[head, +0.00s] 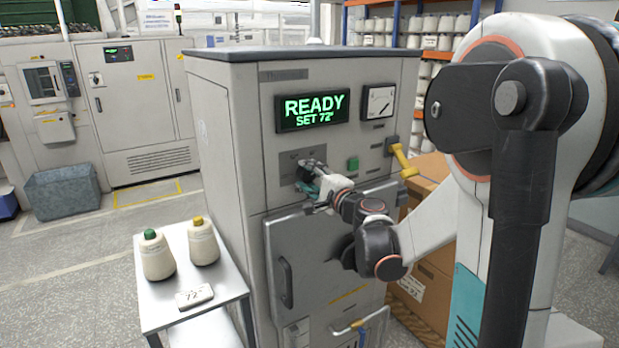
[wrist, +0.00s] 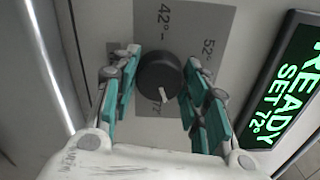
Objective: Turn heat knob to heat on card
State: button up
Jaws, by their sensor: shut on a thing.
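The heat knob (wrist: 160,72) is a round dark knob with a white pointer, on a grey dial plate (wrist: 205,25) marked 42°, 52° and 72°. Its pointer is toward the 72° mark, at the bottom of the wrist view. My gripper (wrist: 163,70) is shut on the knob, with teal finger pads at either side. In the head view my gripper (head: 312,178) covers the knob at the cabinet front. The heat card (head: 195,296) reads 72° and lies on the small side table (head: 168,318). The green display (head: 312,109) reads READY SET 72°.
Two yarn cones, one green-tipped (head: 157,257) and one yellow-tipped (head: 203,243), stand on the side table. A green button (head: 353,164), a gauge (head: 379,102) and a yellow lever (head: 404,160) are right of the knob. A closed door (head: 320,262) is below.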

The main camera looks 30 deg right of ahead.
jog(key=shift+m, duration=1.9)
jog(key=o, duration=1)
jog(key=shift+o, duration=0.2)
jog(key=s, duration=1.2)
jog(key=shift+d, duration=0.25)
